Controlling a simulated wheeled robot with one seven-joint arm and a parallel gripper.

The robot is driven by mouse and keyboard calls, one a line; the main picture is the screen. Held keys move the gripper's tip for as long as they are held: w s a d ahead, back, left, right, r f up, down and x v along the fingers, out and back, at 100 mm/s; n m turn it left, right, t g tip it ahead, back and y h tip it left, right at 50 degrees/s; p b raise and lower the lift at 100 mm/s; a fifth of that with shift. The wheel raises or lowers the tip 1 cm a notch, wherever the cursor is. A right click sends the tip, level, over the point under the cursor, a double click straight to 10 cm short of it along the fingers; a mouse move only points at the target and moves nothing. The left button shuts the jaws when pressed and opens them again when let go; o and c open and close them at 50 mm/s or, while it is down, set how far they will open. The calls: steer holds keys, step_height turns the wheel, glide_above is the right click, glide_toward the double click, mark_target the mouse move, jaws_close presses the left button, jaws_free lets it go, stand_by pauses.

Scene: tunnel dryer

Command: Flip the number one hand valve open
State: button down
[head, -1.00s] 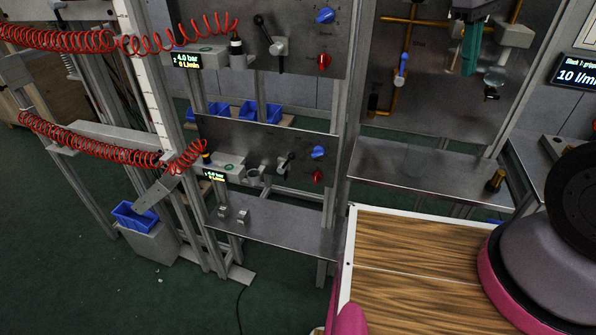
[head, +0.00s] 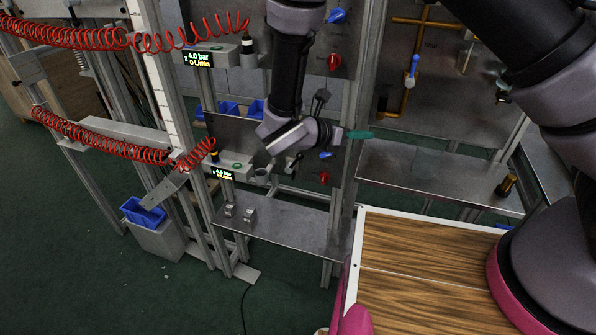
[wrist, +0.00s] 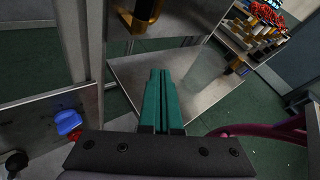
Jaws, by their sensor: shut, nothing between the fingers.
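No number is legible on any hand valve, so I cannot tell which is number one. A black-levered valve (head: 294,165) on the lower panel is partly hidden by my wrist. The upper panel's black-levered valve is hidden behind my arm. A blue-handled valve (head: 412,70) hangs on a brass pipe to the right. My gripper (head: 369,134) points right, in front of the post right of the lower panel. Its teal fingers also show in the wrist view (wrist: 159,98), together and empty, apart from any valve.
A blue knob (head: 325,155) and red knob (head: 324,178) sit on the lower panel. They also show left in the wrist view, the blue one clearest (wrist: 68,122). A metal shelf (head: 430,178) lies right of the post. A wood-topped table (head: 425,260) is in front.

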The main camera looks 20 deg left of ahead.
steer(key=s+a+f+n+t+y, duration=0.4)
steer(key=s+a+f+n+y, duration=0.1)
steer(key=f+n, duration=0.4)
steer(key=s+a+f+n+t+y, duration=0.5)
steer(key=s+a+f+n+y, duration=0.1)
steer(key=a+f+n+y, duration=0.1)
step_height(320, 180, down, 3)
steer(key=a+n, duration=0.1)
steer(key=n, duration=0.2)
steer(key=shift+s+n+t, duration=0.2)
steer(key=shift+n+t, duration=0.1)
steer(key=shift+w+r, duration=0.1)
steer(key=shift+r, duration=0.05)
glide_toward(295, 162)
steer(key=w+d+f, duration=0.1)
steer(key=w+d, duration=0.3)
steer(key=w, duration=0.1)
steer(key=w+a, duration=0.1)
steer(key=a+r, duration=0.1)
steer(key=a, duration=0.1)
steer(key=shift+w+r, duration=0.25)
steer(key=shift+w, duration=0.15)
